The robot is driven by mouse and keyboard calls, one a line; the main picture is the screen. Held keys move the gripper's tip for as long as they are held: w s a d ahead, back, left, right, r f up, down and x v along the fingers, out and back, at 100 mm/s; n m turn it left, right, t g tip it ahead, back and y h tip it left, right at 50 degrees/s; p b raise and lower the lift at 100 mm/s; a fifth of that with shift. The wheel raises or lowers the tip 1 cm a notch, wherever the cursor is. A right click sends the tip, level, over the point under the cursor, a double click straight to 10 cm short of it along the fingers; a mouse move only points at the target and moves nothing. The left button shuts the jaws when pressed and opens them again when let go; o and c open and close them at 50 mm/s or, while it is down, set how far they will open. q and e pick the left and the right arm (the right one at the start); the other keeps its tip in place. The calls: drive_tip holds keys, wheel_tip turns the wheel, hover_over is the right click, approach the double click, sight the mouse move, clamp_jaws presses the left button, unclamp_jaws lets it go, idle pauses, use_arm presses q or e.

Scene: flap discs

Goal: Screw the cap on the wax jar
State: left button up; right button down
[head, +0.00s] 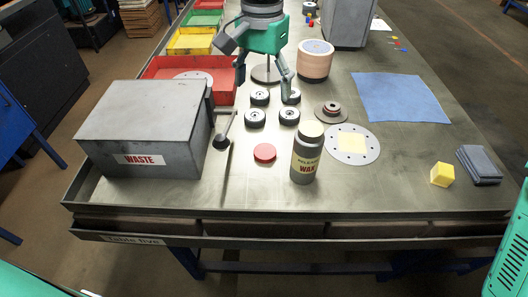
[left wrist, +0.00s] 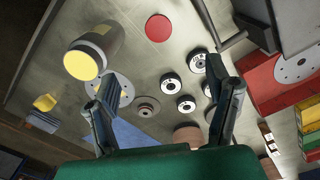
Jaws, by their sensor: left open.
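The wax jar (head: 305,163) stands upright near the front of the metal table, dark grey with a "WAX" label and an uncovered pale yellow top. It also shows in the left wrist view (left wrist: 108,42), at the upper left. The red cap (head: 264,153) lies flat on the table just left of the jar; the left wrist view shows it too (left wrist: 158,28). My left gripper (head: 264,92) is open and empty, above the table behind the jar and cap, over the small black discs. Its two fingers (left wrist: 160,75) are spread apart. My right gripper is not in view.
Several small black discs (head: 255,118) lie behind the cap. A grey waste box (head: 145,125) and a lever (head: 224,132) stand left. A large disc with a yellow pad (head: 368,156) lies right of the jar; a blue cloth (head: 395,97) lies beyond. The table front is clear.

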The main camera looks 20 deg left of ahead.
use_arm(q)
drive_tip(key=f+b, duration=0.4)
drive_tip(key=f, duration=0.1)
drive_tip(key=shift+w+a, duration=0.15)
drive_tip(key=shift+w, duration=0.05)
drive_tip(key=b, duration=0.1)
hover_over(263, 150)
wheel_tip(263, 150, down, 8)
drive_tip(key=shift+f, duration=0.35)
